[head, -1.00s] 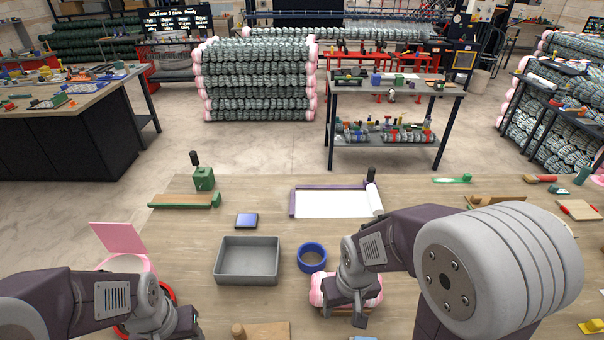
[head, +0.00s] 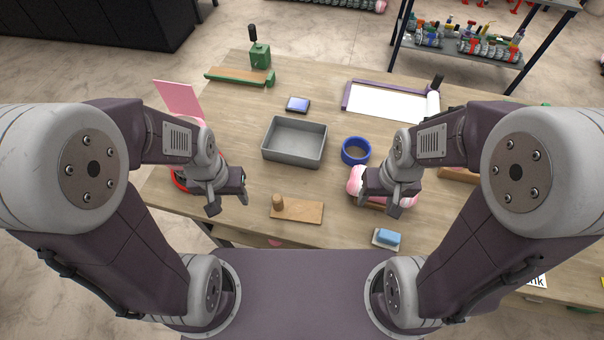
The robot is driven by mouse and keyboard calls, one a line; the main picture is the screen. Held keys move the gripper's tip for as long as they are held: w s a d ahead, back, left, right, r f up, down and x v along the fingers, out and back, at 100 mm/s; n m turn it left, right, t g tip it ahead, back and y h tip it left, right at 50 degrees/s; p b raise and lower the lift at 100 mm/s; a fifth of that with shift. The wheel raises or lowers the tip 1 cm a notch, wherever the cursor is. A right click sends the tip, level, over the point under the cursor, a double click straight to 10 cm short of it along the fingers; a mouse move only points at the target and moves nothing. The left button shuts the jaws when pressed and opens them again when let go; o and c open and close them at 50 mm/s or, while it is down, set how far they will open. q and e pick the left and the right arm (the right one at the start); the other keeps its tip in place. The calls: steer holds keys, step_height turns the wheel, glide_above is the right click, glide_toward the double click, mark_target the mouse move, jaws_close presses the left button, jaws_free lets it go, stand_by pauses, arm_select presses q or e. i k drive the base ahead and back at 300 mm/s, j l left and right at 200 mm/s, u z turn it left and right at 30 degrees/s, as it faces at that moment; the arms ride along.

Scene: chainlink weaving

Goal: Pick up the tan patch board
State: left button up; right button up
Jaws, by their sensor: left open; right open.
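A tan board (head: 310,212) with an upright wooden knob at its left end lies flat near the table's front edge, between my two grippers. My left gripper (head: 228,203) is open and empty, to the left of the board and apart from it. My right gripper (head: 379,205) is open, to the right of the board, in front of a pink and white bundle (head: 354,183) that it partly hides. I cannot tell whether it touches the bundle.
A grey tray (head: 294,160) and a blue ring (head: 356,151) stand behind the board. A blue block (head: 388,237) on a small pale base lies to the right. A pink panel (head: 180,98) stands at the left. Bare table surrounds the board.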

mark_target(296, 210)
steer(key=k+j, duration=0.1)
steer(key=j, duration=0.45)
steer(key=k+j, duration=0.1)
steer(key=j, duration=0.45)
steer(key=k+j, duration=0.1)
steer(key=j, duration=0.45)
